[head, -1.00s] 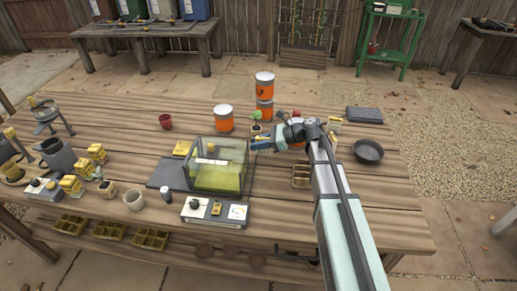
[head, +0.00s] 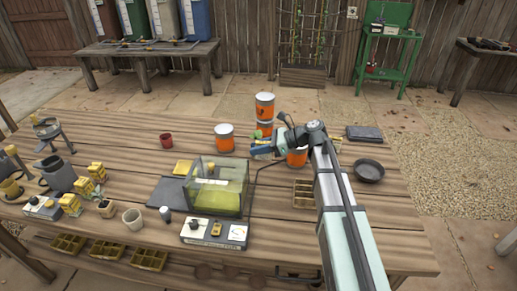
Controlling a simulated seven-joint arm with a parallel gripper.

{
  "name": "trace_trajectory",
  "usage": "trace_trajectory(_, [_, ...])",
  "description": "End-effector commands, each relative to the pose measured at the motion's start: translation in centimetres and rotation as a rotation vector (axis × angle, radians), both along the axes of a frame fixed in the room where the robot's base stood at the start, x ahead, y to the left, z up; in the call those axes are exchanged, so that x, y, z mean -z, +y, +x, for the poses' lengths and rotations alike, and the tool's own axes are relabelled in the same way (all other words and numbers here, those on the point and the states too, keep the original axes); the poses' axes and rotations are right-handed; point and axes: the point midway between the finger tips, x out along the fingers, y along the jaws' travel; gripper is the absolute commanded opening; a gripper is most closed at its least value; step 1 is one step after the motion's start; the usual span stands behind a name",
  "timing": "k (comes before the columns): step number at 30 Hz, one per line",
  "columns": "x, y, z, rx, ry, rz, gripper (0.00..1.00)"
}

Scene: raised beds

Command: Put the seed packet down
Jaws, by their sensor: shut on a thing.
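My gripper (head: 256,151) is at the end of my arm, over the far middle of the table, just behind the clear-lidded box. It is small and partly turned away in the head view. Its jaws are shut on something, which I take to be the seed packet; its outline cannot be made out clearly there. Whether it touches the table cannot be told.
Orange-banded cans (head: 225,139) stand left of and behind my gripper, with another partly behind my wrist. The clear-lidded box (head: 218,187) stands in front. A divided tray (head: 303,194) and a dark bowl (head: 369,171) are to the right. Bare planks lie by the red cup (head: 166,140).

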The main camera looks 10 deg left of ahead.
Motion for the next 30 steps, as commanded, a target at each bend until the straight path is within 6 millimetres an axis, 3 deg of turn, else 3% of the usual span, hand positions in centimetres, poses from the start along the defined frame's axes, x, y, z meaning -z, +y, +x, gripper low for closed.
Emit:
trace_trajectory(5, [-1.5,0.0,0.0,-0.001,-0.003,0.000,0.00])
trace_trajectory(17, [-8.1,0.0,0.1,-0.001,-0.003,0.000,0.00])
trace_trajectory(26, [-7.9,-6.3,2.8,0.138,0.001,-0.003,0.00])
trace_trajectory(30, [-7.9,-10.6,4.3,0.228,0.002,-0.003,0.00])
